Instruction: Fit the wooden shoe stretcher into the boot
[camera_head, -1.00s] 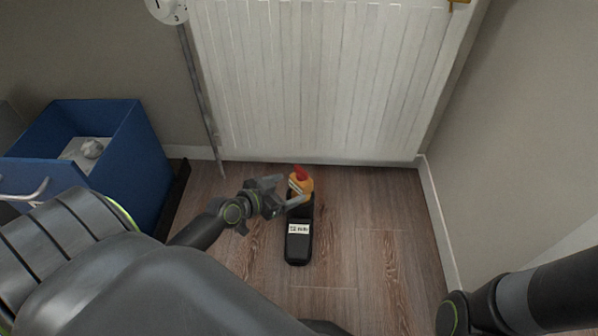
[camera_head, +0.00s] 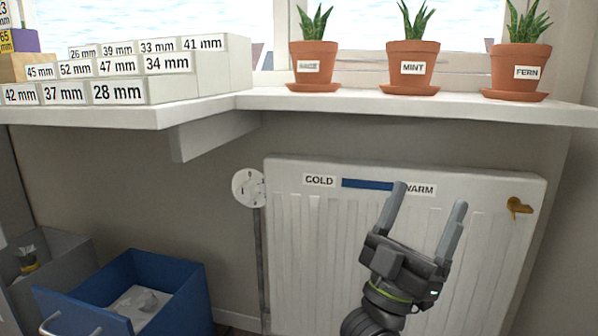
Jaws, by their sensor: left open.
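My left gripper (camera_head: 430,197) is raised in front of the white radiator (camera_head: 310,235). Its two grey fingers point up and stand apart, with nothing between them. The boot and the wooden shoe stretcher are outside the current view. My right gripper is not in view.
A white sill (camera_head: 330,103) above the radiator holds labelled size boxes (camera_head: 118,92) and several potted plants, including one labelled MINT (camera_head: 412,68). A round dial (camera_head: 248,188) and brass key (camera_head: 519,207) flank the radiator. An open blue drawer (camera_head: 182,292) stands low left.

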